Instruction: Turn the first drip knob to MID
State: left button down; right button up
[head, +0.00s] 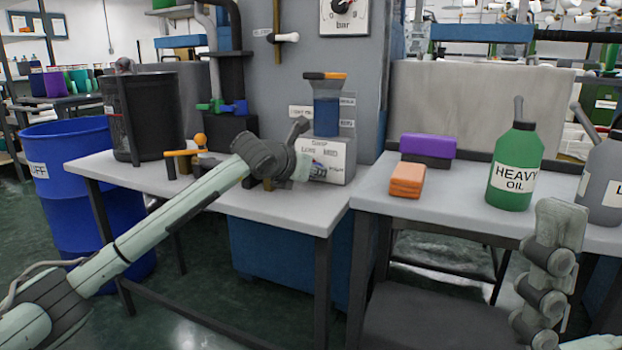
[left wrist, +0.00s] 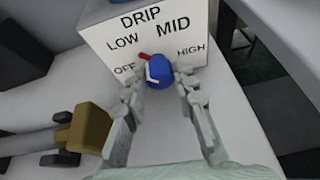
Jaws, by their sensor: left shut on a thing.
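The white drip box (left wrist: 118,30) shows OFF, LOW, MID and HIGH around a blue knob (left wrist: 158,76) in the left wrist view. The knob's red pointer (left wrist: 145,57) points up and left, nearest LOW and short of MID. My left gripper (left wrist: 160,84) is shut on the knob, one finger on each side. In the head view my left gripper (head: 301,150) is at the front of the drip box (head: 340,152) and hides the knob. My right arm's end (head: 560,225) is at the lower right, and its fingers cannot be made out.
A blue reservoir (head: 327,117) stands on the drip box. An orange-handled part (head: 184,153) and a dark canister (head: 150,110) are to the left. Orange (head: 407,179) and purple (head: 428,146) blocks and a green HEAVY OIL bottle (head: 515,170) stand on the right table.

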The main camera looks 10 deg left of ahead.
pick_arm(q)
jog(key=shift+d+f+m+y+b, duration=0.15)
jog(key=shift+m+y+b, duration=0.75)
jog(key=shift+m+b, duration=0.35)
jog(key=shift+r+m+t+y+b, duration=0.2)
jog(key=shift+m+t+y+b, duration=0.3)
jog(key=shift+m+y, duration=0.55)
jog(key=shift+r+m+t+y, duration=0.1)
jog(key=shift+m+t+y, duration=0.45)
jog(key=shift+m, duration=0.65)
jog(key=shift+m+t+y, duration=0.25)
jog(key=shift+m+y, duration=0.05)
jog(key=shift+m, duration=0.5)
jog(key=shift+f, duration=0.25)
jog(key=c, duration=1.5)
grip_release()
